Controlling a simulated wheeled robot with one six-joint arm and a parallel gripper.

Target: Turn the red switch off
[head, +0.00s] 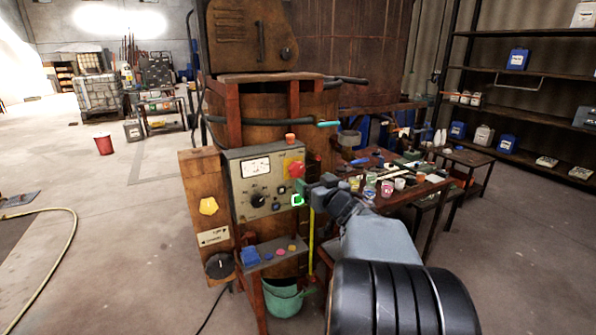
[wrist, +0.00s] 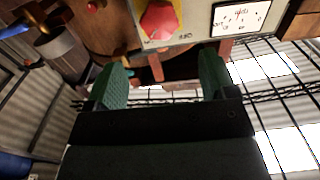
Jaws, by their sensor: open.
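The red switch (head: 296,169) is a knob on a yellow plate at the upper right of the grey control panel (head: 239,188). In the wrist view the red switch (wrist: 160,20) shows at the top edge, beyond the fingertips, partly cut off by the frame. My gripper (wrist: 162,72) has two green fingers spread wide apart with nothing between them. In the head view my gripper is in front of the panel's right side, below the red switch. No contact with the switch shows. I cannot tell the switch's setting.
A white dial gauge (head: 255,168) and a black knob (head: 258,200) are on the same panel. A yellow knob (head: 208,206) is on the rusty box at left. A cluttered bench (head: 420,190) stands right of the panel. A green bucket (head: 284,300) sits below. Floor at left is largely open.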

